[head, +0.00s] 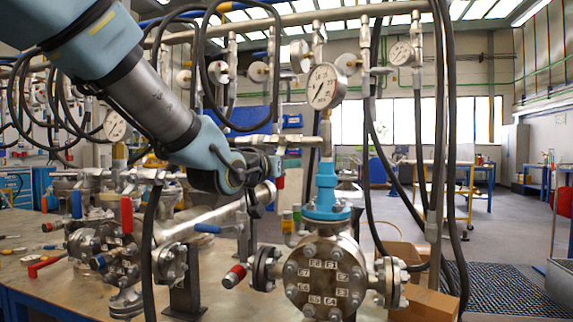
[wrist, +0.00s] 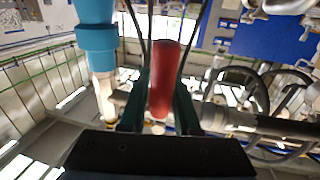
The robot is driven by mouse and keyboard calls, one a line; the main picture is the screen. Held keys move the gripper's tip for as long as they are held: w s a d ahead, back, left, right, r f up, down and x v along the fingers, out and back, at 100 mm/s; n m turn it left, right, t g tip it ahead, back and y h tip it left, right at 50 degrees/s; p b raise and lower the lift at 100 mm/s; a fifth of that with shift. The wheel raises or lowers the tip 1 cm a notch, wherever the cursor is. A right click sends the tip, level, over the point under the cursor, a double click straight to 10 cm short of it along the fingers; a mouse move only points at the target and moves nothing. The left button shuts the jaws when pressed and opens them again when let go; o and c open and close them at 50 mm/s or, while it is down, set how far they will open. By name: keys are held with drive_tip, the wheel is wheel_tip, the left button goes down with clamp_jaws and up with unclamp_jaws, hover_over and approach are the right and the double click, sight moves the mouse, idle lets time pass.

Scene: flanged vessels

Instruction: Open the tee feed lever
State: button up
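A red lever handle (wrist: 164,80) fills the space between my fingers in the wrist view. A bit of red (head: 281,182) also shows beside my gripper in the head view. My gripper (head: 268,170) is at the pipework just left of a bright blue fitting (head: 326,188), which stands on a round flanged vessel (head: 325,275). In the wrist view my gripper (wrist: 164,100) has a dark finger against each side of the red handle and looks closed on it. The handle's pivot is hidden. The blue fitting (wrist: 97,35) is left of the fingers in the wrist view.
A pressure gauge (head: 325,87) stands above the blue fitting. Black hoses (head: 439,130) hang around the arm and right of the vessel. Several valves and loose tools crowd the bench (head: 35,285) at left.

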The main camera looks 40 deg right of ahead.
clamp_jaws()
idle(1.0)
